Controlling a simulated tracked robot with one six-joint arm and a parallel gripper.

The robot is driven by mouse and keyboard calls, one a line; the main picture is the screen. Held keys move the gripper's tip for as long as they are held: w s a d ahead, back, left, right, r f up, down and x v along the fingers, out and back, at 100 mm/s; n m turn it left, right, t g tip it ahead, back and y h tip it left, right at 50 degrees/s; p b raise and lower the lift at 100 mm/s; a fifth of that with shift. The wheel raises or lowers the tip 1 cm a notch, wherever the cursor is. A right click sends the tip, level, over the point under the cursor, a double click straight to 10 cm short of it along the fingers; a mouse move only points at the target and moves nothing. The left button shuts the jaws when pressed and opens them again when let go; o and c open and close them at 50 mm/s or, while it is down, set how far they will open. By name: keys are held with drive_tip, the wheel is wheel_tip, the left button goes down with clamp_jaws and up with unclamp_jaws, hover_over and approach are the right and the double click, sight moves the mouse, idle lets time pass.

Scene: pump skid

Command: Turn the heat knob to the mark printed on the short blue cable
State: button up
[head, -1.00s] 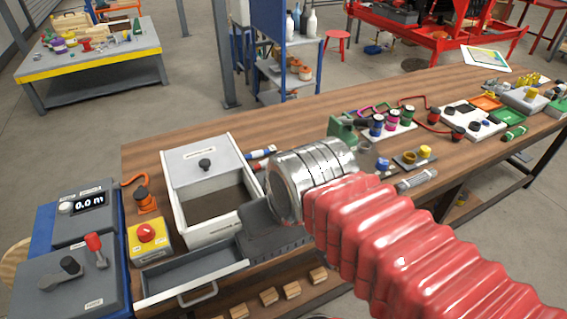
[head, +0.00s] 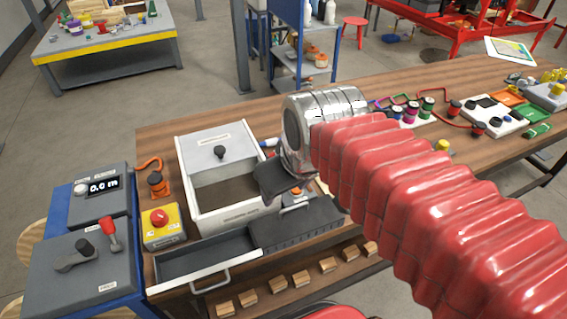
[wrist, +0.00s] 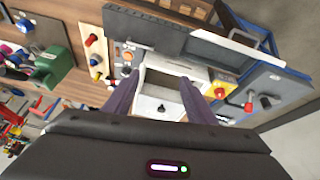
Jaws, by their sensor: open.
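My gripper (wrist: 160,96) shows as two dark fingers spread apart, with nothing between them. In the head view its dark end (head: 279,180) hangs over the right edge of the white box. Just right of it, a small knob with an orange part (head: 292,197) sits on a dark grey panel (head: 310,222); it also shows in the wrist view (wrist: 127,56). I cannot read whether this is the heat knob.
The white box (head: 237,218) has a black-knobbed lid. An open grey drawer (head: 192,262) lies in front. A yellow box with a red button (head: 160,220) and grey control boxes (head: 85,265) stand left.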

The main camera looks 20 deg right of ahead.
drive_tip(key=w+d+n+g, duration=0.1)
drive_tip(key=w+d+n, duration=0.15)
drive_tip(key=w, duration=0.45)
drive_tip(key=w+d+n+g, duration=0.2)
drive_tip(key=w+n, duration=0.2)
drive_tip(key=w, duration=0.3)
drive_tip(key=w+d+f+n+g, duration=0.2)
drive_tip(key=w+d+f+n, duration=0.3)
drive_tip(key=w, duration=0.6)
drive_tip(key=shift+d+f, duration=0.75)
drive_tip(key=shift+n, duration=0.25)
wheel_tip(320, 180, down, 14)
drive_tip(key=shift+r, duration=0.1)
drive_tip(key=shift+c, duration=0.4)
drive_tip(key=c, duration=0.9)
drive_tip(key=shift+a, duration=0.3)
drive_tip(key=shift+c, duration=0.3)
drive_tip(key=shift+d, duration=0.2)
